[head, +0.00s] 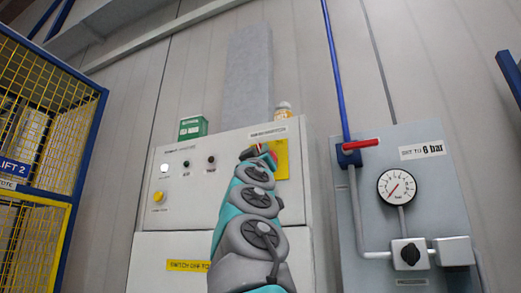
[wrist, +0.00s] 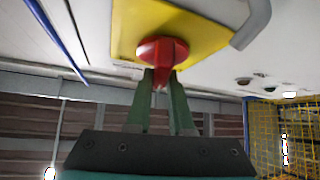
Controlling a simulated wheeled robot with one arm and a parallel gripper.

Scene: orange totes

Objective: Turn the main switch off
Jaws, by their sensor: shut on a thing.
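The main switch is a red rotary knob (wrist: 163,50) on a yellow plate (wrist: 214,22). In the head view the yellow plate (head: 283,160) shows at the upper right of the grey control cabinet (head: 222,150). My gripper (wrist: 161,82) has its two green fingers closed on the knob's handle. In the wrist view the handle points straight from the plate's side toward my gripper. In the head view my gripper (head: 262,153) is in front of the plate, and my arm hides most of the knob.
A yellow button (head: 158,197) is at the cabinet's left. A panel with a gauge (head: 397,187) and red-handled valve (head: 360,145) is at right. A yellow mesh cage (head: 45,130) is at left.

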